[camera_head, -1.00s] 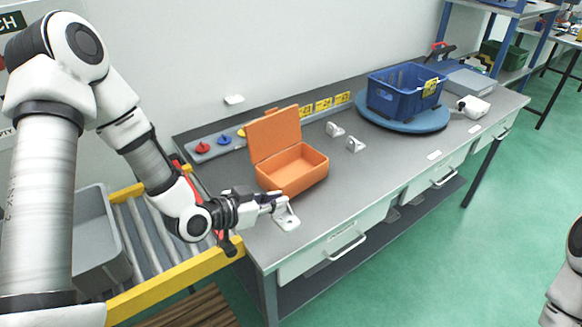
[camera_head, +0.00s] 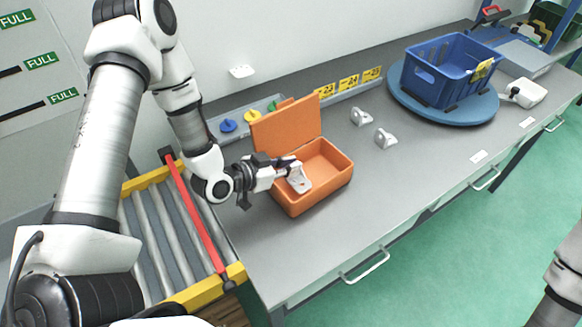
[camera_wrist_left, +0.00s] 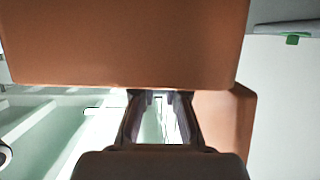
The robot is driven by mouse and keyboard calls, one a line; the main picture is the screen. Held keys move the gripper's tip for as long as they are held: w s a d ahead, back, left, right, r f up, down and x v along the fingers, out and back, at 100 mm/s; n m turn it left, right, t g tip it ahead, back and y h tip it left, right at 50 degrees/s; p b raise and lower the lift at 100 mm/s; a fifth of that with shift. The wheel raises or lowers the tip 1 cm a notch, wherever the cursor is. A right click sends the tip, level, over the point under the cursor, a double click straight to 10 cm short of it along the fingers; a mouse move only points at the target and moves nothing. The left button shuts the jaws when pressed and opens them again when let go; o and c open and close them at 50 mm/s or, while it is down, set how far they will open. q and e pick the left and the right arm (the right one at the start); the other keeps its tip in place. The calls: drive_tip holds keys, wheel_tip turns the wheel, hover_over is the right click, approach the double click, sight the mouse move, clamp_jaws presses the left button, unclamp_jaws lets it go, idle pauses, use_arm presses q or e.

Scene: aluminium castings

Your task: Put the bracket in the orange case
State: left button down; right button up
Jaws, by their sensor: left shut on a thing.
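The orange case (camera_head: 338,183) stands open on the grey bench, its lid raised at the back left. It also shows large in the left wrist view (camera_wrist_left: 125,40). My left gripper (camera_head: 292,168) is shut on a pale grey bracket (camera_head: 300,182) at the left part of the case's opening. The bracket overlaps the case's inside in the picture; I cannot tell whether it touches the floor of the case. In the left wrist view the fingers (camera_wrist_left: 160,110) point toward the orange surface, and the bracket is hard to make out. My right gripper is not in view.
Two similar brackets (camera_head: 361,117) (camera_head: 385,138) stand on the bench right of the case. A blue crate (camera_head: 430,88) sits on a blue round turntable (camera_head: 455,117). A roller conveyor (camera_head: 160,225) lies at left. The bench front is clear.

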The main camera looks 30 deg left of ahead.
use_arm(q)
drive_tip(key=shift+w+a+f, duration=0.1)
drive_tip(key=shift+w+f, duration=0.1)
drive_tip(key=shift+f, duration=0.4)
drive_tip(key=shift+w+a+f, duration=0.1)
drive_tip(key=shift+w+f, duration=0.05)
drive_tip(key=shift+f, duration=0.4)
drive_tip(key=shift+s+d+r, duration=0.2)
drive_tip(key=shift+s, duration=0.05)
drive_tip(key=shift+f, duration=0.15)
drive_tip(key=c, duration=1.5)
unclamp_jaws()
drive_tip(key=shift+w+a+f, duration=0.1)
drive_tip(key=shift+w, duration=0.05)
drive_tip(key=shift+r, duration=0.4)
drive_tip(key=v, duration=0.6)
drive_tip(key=shift+s+a, duration=0.15)
drive_tip(key=shift+s, duration=0.05)
drive_tip(key=shift+s+r, duration=0.15)
drive_tip(key=shift+s, duration=0.3)
